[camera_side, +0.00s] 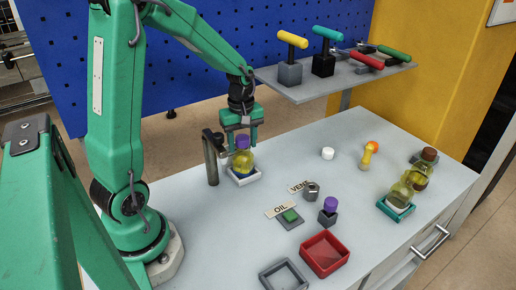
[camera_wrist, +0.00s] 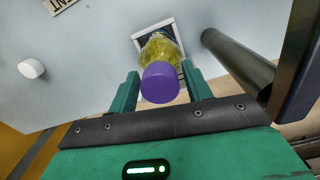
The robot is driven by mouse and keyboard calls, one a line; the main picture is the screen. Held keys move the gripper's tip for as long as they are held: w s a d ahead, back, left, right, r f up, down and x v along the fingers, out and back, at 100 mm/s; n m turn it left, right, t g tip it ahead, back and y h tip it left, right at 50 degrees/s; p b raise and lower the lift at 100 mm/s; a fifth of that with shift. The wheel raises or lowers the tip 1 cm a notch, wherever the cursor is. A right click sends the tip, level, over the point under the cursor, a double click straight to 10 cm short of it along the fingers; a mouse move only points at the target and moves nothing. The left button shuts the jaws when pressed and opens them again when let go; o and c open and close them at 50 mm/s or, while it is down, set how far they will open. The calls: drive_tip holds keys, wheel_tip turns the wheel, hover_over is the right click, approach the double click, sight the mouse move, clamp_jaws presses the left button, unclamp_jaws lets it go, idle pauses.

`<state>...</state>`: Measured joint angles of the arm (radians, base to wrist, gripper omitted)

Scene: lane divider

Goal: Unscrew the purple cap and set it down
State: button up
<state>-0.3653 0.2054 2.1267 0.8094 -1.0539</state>
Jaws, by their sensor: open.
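The purple cap (camera_wrist: 160,83) sits on top of a bottle of yellow-green liquid (camera_wrist: 161,47). In the side view the cap (camera_side: 242,141) and bottle (camera_side: 243,162) stand upright in a white-rimmed holder (camera_side: 244,180) beside a dark post. My gripper (camera_wrist: 162,85) is open, with one green finger on each side of the cap. In the wrist view a gap shows on both sides of the cap. The gripper (camera_side: 240,143) also shows in the side view, pointing down over the bottle; its fingers partly hide the cap.
A dark post (camera_side: 211,160) stands close to the bottle's left. Another purple-topped piece (camera_side: 330,204), a red tray (camera_side: 324,254), a grey tray (camera_side: 284,275), a white cap (camera_side: 328,153) and a teal holder (camera_side: 396,208) with bottles lie to the right. A shelf (camera_side: 335,80) with tools stands behind.

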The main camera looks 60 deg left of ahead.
drive_tip(key=shift+m, duration=0.8)
drive_tip(key=shift+m, duration=0.9)
drive_tip(key=shift+m, duration=0.8)
drive_tip(key=shift+m, duration=0.9)
